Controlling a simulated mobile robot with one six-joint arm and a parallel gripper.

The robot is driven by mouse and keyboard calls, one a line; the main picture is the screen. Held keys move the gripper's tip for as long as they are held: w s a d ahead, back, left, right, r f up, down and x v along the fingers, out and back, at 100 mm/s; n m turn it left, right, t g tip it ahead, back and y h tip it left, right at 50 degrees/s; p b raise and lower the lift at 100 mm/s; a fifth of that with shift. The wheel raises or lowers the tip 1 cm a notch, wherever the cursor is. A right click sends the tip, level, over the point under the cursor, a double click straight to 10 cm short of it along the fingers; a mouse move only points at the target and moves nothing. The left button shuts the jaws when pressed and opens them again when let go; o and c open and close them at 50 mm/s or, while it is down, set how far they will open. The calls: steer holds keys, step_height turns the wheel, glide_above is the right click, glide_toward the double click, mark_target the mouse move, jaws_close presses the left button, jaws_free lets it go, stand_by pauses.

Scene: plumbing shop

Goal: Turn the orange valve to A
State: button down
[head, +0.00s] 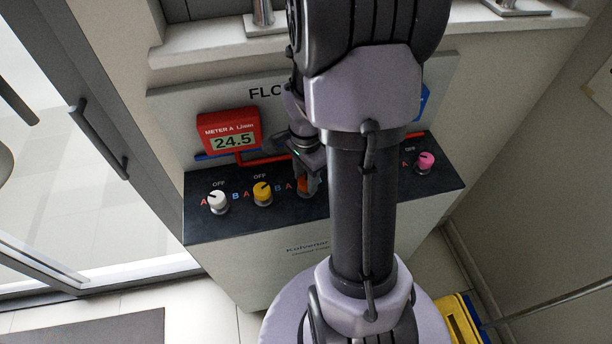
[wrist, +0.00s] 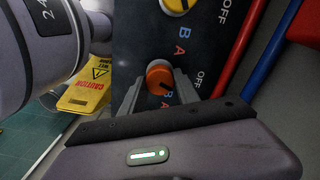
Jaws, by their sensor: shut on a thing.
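The orange valve (head: 303,186) is a round knob on the dark panel (head: 235,226), partly hidden by my gripper and arm in the head view. In the wrist view the orange valve (wrist: 159,76) sits between the two grey fingers of my gripper (wrist: 161,88), which is shut on it. A dark pointer mark shows on its face; I cannot tell for sure which label it points to. A red A is printed on one side of it, a B on the other, and OFF between them. My gripper also shows in the head view (head: 311,184).
A yellow valve (head: 263,193) and a white valve (head: 217,202) stand to the left, a pink valve (head: 426,161) to the right. Red METER A (head: 230,130) reads 24.5. A blue meter (head: 424,103) is mostly hidden by my arm. A yellow caution sign (wrist: 84,92) stands on the floor.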

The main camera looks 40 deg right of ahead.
steer(key=n, duration=0.4)
steer(key=shift+r+n+p, duration=0.1)
steer(key=shift+n+p, duration=0.2)
steer(key=shift+p, duration=0.05)
steer(key=n, duration=0.3)
steer(key=shift+n+p, duration=0.4)
steer(key=n+p, duration=0.1)
steer(key=n, duration=0.3)
steer(key=shift+n+p, duration=0.4)
steer(key=shift+n, duration=1.3)
steer(key=c, duration=0.9)
jaws_free()
